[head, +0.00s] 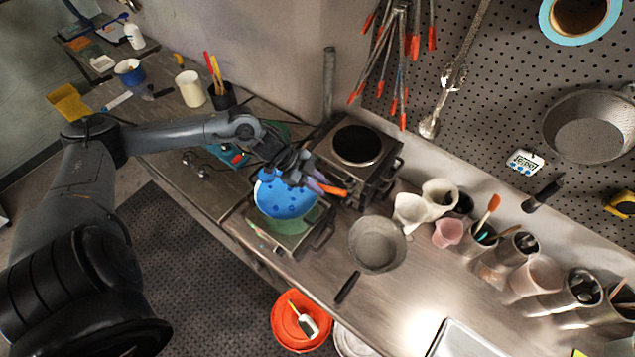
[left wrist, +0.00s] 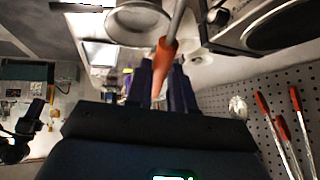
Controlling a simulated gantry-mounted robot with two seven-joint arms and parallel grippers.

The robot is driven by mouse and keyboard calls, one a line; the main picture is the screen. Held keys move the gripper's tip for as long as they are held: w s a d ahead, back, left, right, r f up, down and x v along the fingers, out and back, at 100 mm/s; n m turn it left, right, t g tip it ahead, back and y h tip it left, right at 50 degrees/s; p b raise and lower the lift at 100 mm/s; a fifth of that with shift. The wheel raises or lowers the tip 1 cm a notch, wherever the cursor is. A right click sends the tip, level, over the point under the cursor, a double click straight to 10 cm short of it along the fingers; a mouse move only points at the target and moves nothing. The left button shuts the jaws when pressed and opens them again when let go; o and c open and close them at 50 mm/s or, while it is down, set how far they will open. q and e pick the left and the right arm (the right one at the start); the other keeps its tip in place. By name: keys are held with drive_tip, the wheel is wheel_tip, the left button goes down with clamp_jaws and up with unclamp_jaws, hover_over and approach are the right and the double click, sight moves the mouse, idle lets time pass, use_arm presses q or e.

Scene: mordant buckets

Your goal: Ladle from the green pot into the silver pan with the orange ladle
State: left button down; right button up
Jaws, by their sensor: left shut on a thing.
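The green pot (head: 304,228) stands on the nearer hot plate. A blue round surface with darker spots fills most of its opening as seen from above. The silver pan (head: 376,258) rests on the bench to its right, its black handle toward the front edge; a grey round pan also shows in the left wrist view (left wrist: 138,24). My left gripper (head: 314,184) is over the far side of the pot, shut on the orange ladle (head: 334,190). Its orange grip lies between the fingers in the left wrist view (left wrist: 164,58); its bowl is hidden. My right gripper is not in view.
A second hot plate (head: 357,145) stands behind the pot. White beakers (head: 438,194), a pink cup (head: 448,233) and several metal canisters (head: 537,277) line the wall at right. An orange bucket (head: 300,320) stands below the front edge.

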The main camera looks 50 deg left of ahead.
use_arm(q)
drive_tip(key=shift+r, duration=0.1)
drive_tip(key=shift+w+d+r+y+p, duration=0.1)
drive_tip(key=shift+r+y+p, duration=0.4)
drive_tip(key=shift+r+p, duration=0.15)
drive_tip(key=shift+r+g+y+p, duration=0.3)
drive_tip(key=shift+g+p, duration=0.1)
drive_tip(key=shift+p, duration=0.15)
drive_tip(key=shift+f, duration=0.1)
